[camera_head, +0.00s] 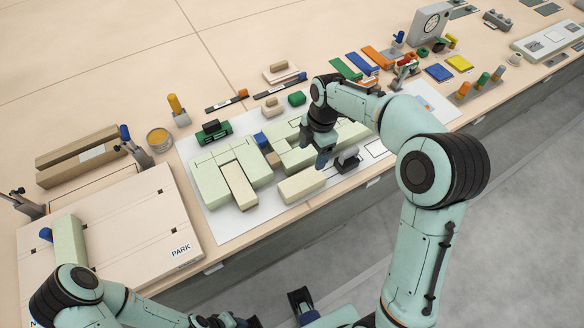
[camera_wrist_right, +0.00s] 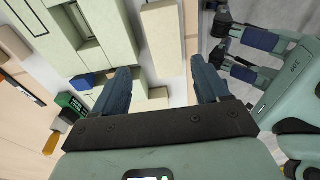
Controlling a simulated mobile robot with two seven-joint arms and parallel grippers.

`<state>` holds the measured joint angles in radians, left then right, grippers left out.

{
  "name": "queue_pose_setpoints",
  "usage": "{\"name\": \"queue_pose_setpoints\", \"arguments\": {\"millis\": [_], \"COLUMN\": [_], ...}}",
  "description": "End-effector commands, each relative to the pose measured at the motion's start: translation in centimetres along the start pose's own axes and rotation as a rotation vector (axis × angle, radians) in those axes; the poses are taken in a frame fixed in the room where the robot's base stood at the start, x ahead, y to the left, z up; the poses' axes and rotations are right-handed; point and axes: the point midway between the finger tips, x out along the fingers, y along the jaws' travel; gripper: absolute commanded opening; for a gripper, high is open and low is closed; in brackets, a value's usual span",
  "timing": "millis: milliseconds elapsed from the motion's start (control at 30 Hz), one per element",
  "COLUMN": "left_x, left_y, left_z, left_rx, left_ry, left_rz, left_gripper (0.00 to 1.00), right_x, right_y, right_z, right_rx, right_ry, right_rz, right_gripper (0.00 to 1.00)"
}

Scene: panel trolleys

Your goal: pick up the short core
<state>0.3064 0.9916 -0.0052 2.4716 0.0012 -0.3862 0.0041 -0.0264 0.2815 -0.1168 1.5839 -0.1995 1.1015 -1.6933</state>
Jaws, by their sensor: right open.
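A short pale block (camera_head: 301,185), which looks like the short core, lies on the white sheet near the bench's front edge. My right gripper (camera_head: 322,158) is just above and to the right of it, open and empty. In the right wrist view the block (camera_wrist_right: 163,40) lies ahead, between the lines of the two open fingers (camera_wrist_right: 160,85), with no contact visible. My left gripper (camera_head: 262,310) shows partly at the bottom edge, its fingers apart; in the right wrist view it (camera_wrist_right: 225,38) is at upper right, open and empty.
Pale green blocks (camera_head: 215,185) stand close behind and left of the short block. A PARK board (camera_head: 125,225) with a pale green bar (camera_head: 68,243) lies at left. Open floor lies in front.

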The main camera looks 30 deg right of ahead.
Motion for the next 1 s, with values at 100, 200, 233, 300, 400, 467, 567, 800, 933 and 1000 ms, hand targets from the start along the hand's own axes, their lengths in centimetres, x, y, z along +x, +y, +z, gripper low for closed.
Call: {"name": "queue_pose_setpoints", "arguments": {"millis": [100, 200, 233, 300, 400, 467, 567, 800, 933, 1000], "left_x": [0.1, 0.4, 0.4, 0.6, 0.7, 0.8, 0.8, 0.9, 1.0, 1.1], "left_y": [-0.1, -0.2, -0.2, -0.3, -0.4, -0.4, -0.4, -0.4, -0.4, -0.5], "left_z": [0.1, 0.2, 0.2, 0.2, 0.2, 0.2, 0.2, 0.2, 0.2, 0.2], "left_rx": [-0.001, -0.002, -0.002, -0.002, -0.002, -0.003, -0.003, -0.002, -0.002, -0.002], "left_ry": [-0.003, -0.004, -0.004, -0.005, -0.005, -0.006, -0.006, -0.006, -0.006, -0.006], "left_rz": [-0.001, -0.001, -0.001, -0.002, -0.002, -0.002, -0.002, -0.002, -0.002, -0.002], "left_gripper": [0.43, 0.43, 0.43, 0.43, 0.43, 0.43, 0.43, 0.43, 0.43, 0.43], "right_x": [0.7, 2.4, 3.1, 4.5, 6.3, 7.1, 7.9, 10.1, 12.0, 12.8], "right_y": [-0.1, -0.1, -0.2, -0.1, -0.2, -0.1, -0.1, -0.4, -0.5, -0.5], "right_z": [0.0, -0.1, -0.1, -0.1, -0.1, -0.1, -0.2, -1.2, -1.8, -1.8], "right_rx": [-0.005, -0.006, -0.006, -0.005, -0.005, -0.005, -0.005, -0.006, -0.004, -0.003], "right_ry": [-0.001, 0.000, 0.000, 0.000, 0.000, 0.000, 0.000, 0.000, 0.000, 0.000], "right_rz": [-0.003, -0.005, -0.006, -0.005, -0.006, -0.003, -0.002, -0.005, -0.005, -0.003], "right_gripper": [0.74, 0.74, 0.74, 0.74, 0.74, 0.74, 0.74, 0.74, 0.74, 0.74]}}
